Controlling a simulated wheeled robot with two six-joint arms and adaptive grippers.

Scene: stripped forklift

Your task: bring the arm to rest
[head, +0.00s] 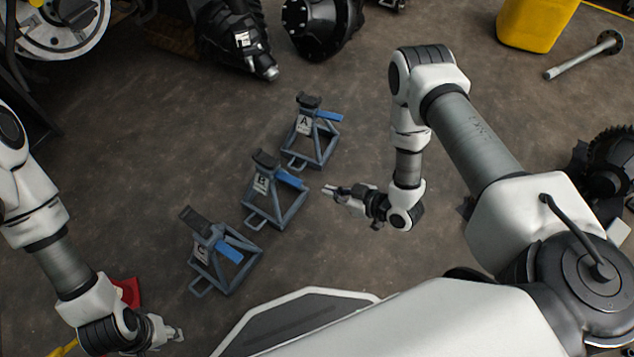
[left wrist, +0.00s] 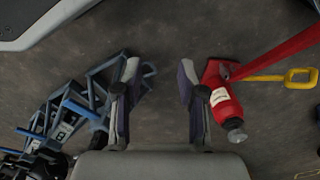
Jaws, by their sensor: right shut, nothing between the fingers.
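My right gripper (head: 332,190) is shut and empty. It hangs over bare floor to the right of the middle jack stand (head: 276,192), marked B, and appears apart from it. My left gripper (head: 176,334) is at the lower left of the head view, near the front jack stand (head: 222,256). In the left wrist view its two fingers (left wrist: 158,95) stand well apart with only floor showing between them, so it is open. The red jack (left wrist: 226,100) shows just right of the fingers; in the head view it is mostly hidden behind my left arm.
A third jack stand (head: 318,142), marked A, stands behind B in a slanting row. Dark machine parts (head: 322,25) lie at the back. A yellow container (head: 535,22) and a metal shaft (head: 582,57) are at the back right. Floor left of the stands is clear.

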